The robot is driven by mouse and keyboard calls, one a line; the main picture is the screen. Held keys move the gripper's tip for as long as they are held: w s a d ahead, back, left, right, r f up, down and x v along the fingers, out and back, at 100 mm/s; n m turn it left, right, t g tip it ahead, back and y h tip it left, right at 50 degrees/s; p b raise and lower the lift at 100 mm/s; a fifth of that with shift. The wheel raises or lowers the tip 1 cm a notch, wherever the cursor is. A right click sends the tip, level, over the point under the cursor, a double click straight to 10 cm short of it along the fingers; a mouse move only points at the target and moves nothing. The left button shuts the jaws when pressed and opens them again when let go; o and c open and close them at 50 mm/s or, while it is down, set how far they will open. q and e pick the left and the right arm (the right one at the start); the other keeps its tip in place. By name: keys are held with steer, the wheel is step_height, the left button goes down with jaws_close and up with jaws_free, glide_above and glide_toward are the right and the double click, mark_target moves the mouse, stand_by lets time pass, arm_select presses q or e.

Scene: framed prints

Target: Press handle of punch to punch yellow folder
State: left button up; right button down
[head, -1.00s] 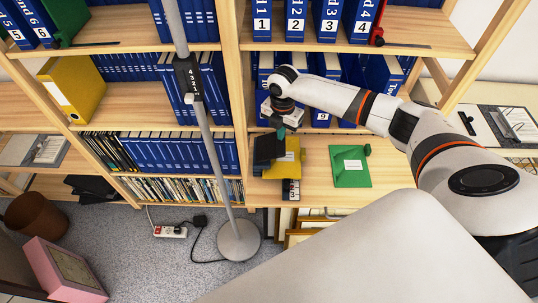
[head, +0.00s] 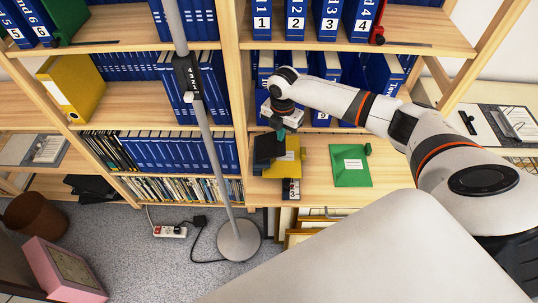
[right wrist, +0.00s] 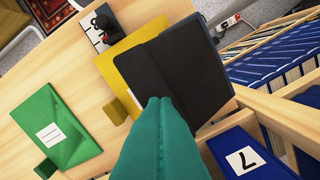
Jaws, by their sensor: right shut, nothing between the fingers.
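The yellow folder (head: 291,168) lies on the wooden shelf board, and it also shows in the right wrist view (right wrist: 122,62). A dark flat panel (right wrist: 185,68) covers part of it; I cannot tell whether it belongs to the folder. My right gripper (head: 280,133) is shut and empty, with teal fingers (right wrist: 158,102) over the dark panel, away from the black object. My left gripper is not in view.
A green folder (head: 350,166) lies to the right on the same board. Blue numbered binders (head: 327,20) fill the shelves behind and above. A grey pole (head: 207,140) stands in front, left of the arm. Bare board lies between the yellow and green folders.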

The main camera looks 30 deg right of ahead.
steer(key=shift+s+f+b, duration=0.15)
steer(key=shift+f+b, duration=0.9)
steer(key=shift+f, duration=1)
steer(key=shift+a, duration=0.1)
steer(key=shift+r+p, duration=0.65)
steer(key=shift+p, duration=0.05)
step_height(320, 180, up, 8)
steer(key=p, duration=0.7)
steer(key=shift+f, duration=0.1)
